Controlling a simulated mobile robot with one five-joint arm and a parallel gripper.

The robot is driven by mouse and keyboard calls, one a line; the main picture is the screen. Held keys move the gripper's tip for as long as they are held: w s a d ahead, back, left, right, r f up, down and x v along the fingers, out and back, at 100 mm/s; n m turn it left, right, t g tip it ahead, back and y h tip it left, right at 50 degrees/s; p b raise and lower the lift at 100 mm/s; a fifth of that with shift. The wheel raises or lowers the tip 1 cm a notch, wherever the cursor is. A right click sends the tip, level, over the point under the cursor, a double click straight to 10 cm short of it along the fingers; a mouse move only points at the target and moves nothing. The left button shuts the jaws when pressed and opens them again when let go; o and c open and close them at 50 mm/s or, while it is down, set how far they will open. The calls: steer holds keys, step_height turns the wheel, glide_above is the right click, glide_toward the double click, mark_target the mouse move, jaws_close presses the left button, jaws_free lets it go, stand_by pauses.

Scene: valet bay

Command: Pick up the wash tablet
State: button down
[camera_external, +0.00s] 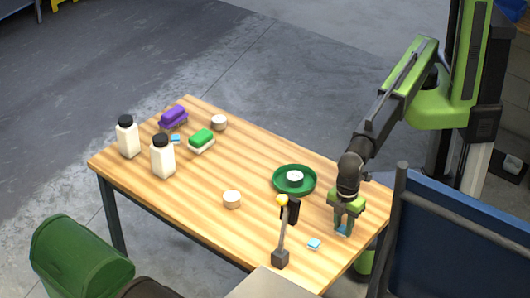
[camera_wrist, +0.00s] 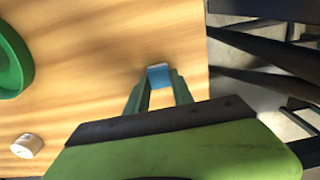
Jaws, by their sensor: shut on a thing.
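A small blue and white wash tablet (camera_wrist: 158,72) is between my fingertips in the wrist view. My gripper (camera_wrist: 158,80) is shut on it, with a finger on each side. In the external view my gripper (camera_external: 343,229) points down over the right end of the table, and a bit of blue tablet (camera_external: 342,231) shows between the fingers. It is low, at or just above the wood; I cannot tell if the tablet touches it. A second blue and white tablet (camera_external: 314,244) lies on the table to the left, and another (camera_external: 175,139) lies near the far left end.
A green dish (camera_external: 280,188) holding a white pot (camera_external: 295,176) stands left of my gripper. White pots, brushes and two white bottles (camera_external: 163,160) stand farther left. A blue panel (camera_external: 460,240) is at the right.

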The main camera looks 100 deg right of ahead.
mark_target(341, 227)
steer(key=r+p, duration=0.2)
steer(key=d+r+p, duration=0.1)
steer(key=r+p, duration=0.1)
steer(key=r, duration=0.1)
steer(key=shift+w+r+p, duration=0.1)
steer(key=shift+w+p, duration=0.05)
steer(key=shift+p, duration=0.2)
steer(key=w+d+r+p, duration=0.3)
steer(key=d+r+p, duration=0.2)
steer(key=d, duration=0.5)
steer(key=shift+w+r+p, duration=0.3)
steer(key=shift+w, duration=0.1)
